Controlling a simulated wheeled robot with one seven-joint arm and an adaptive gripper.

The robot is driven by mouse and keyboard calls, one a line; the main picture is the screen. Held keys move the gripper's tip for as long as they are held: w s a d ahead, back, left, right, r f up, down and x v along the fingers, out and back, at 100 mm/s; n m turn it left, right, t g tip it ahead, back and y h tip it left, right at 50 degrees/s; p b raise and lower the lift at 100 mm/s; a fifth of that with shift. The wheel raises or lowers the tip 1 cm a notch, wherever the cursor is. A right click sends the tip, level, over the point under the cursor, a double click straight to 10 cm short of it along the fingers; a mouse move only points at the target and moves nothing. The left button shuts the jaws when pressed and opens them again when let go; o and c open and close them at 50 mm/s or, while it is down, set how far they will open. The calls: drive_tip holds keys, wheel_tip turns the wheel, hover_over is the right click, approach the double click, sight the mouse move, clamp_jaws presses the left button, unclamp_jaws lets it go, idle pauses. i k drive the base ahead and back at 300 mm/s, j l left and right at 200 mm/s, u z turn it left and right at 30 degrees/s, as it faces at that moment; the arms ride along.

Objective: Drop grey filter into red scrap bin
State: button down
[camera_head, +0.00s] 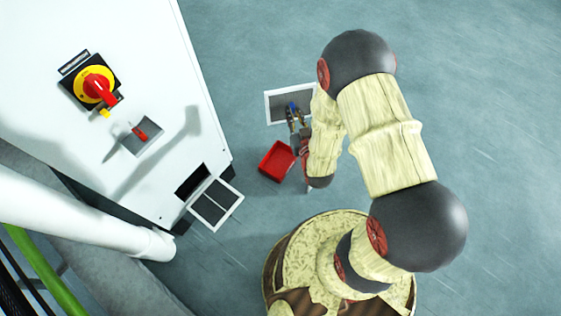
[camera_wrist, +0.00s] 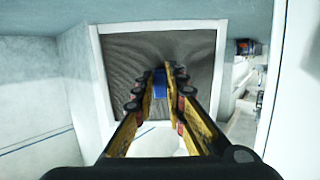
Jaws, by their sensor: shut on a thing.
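The grey filter (camera_head: 283,103) is a flat grey mesh panel in a white frame, near the middle of the head view. In the wrist view the filter (camera_wrist: 118,62) fills the area ahead of the fingers. My gripper (camera_head: 296,113) is shut on its blue tab; in the wrist view my gripper (camera_wrist: 162,80) has a finger on each side of that tab (camera_wrist: 160,86). The red scrap bin (camera_head: 278,161) is a small open box just below the filter and gripper in the head view. Its visible inside looks empty, and the filter is not over it.
A white machine cabinet (camera_head: 150,60) with a red-and-yellow rotary switch (camera_head: 96,86) stands at the left. A dark opening (camera_head: 192,181) is in its lower corner, beside a white-framed dark panel (camera_head: 215,204). A white pipe (camera_head: 80,215) runs at lower left. Floor at right is clear.

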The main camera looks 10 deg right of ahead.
sight(277, 162)
drive_tip(key=i+l+u, duration=0.1)
drive_tip(key=l, duration=0.25)
drive_tip(key=i+l+u, duration=0.15)
drive_tip(key=l, duration=0.25)
drive_tip(key=i+l+u, duration=0.1)
drive_tip(key=l, duration=0.3)
drive_tip(key=i+u, duration=0.1)
drive_tip(key=u, duration=0.8)
